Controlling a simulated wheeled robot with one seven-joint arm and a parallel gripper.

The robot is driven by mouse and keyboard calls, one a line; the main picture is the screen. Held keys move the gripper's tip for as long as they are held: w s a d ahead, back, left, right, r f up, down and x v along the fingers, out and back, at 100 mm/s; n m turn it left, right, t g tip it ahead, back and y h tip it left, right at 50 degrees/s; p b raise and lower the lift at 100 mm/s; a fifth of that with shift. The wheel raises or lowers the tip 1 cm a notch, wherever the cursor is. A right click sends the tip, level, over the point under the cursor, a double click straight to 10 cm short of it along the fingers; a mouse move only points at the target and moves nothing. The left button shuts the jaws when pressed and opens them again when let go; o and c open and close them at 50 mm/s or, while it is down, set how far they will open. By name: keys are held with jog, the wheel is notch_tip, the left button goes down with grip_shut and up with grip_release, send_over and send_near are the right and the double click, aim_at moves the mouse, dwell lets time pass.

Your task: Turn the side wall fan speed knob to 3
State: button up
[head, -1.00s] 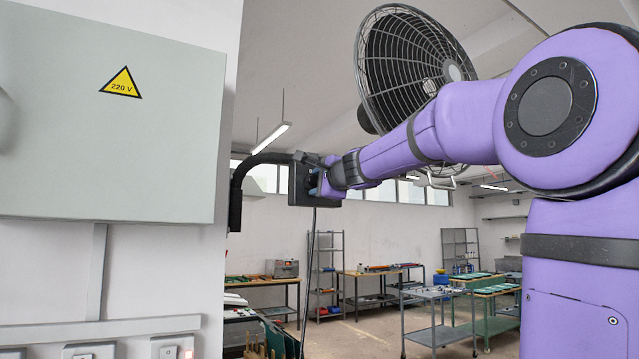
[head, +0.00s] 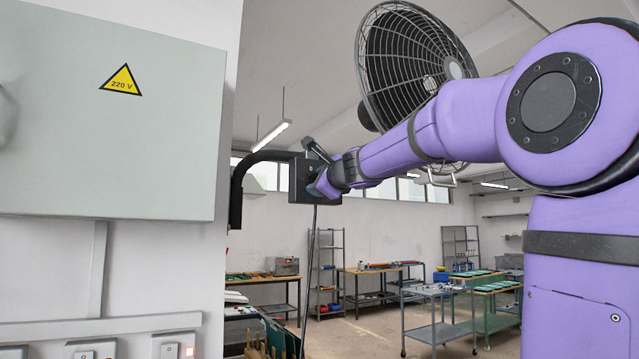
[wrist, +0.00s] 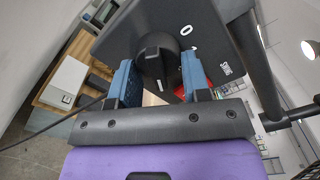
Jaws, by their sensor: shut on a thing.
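The fan speed knob (wrist: 156,52) is a black dial on the face of a dark control box (wrist: 205,40). The wrist view shows white marks on the box face, including a "0". A white pointer mark shows at the knob's lower edge. My gripper (wrist: 158,72) has its two blue fingers on either side of the knob and is shut on it. In the head view my gripper (head: 320,186) is against the control box (head: 298,180), and the knob is hidden there. The wall fan (head: 410,60), with a round wire cage, is above my arm.
A black bent pipe (head: 240,180) carries the control box from the wall. A grey cabinet (head: 110,140) with a 220 V sign is at left, above wall switches (head: 170,347). Workbenches (head: 370,285) and a shelf rack (head: 328,265) stand farther back.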

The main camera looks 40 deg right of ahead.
jog(key=shift+f, duration=0.1)
jog(key=o, duration=0.9)
jog(key=shift+c, duration=0.2)
jog(key=s+a, duration=0.2)
jog(key=s, duration=0.8)
jog(key=shift+s, duration=0.3)
jog(key=shift+a, duration=0.1)
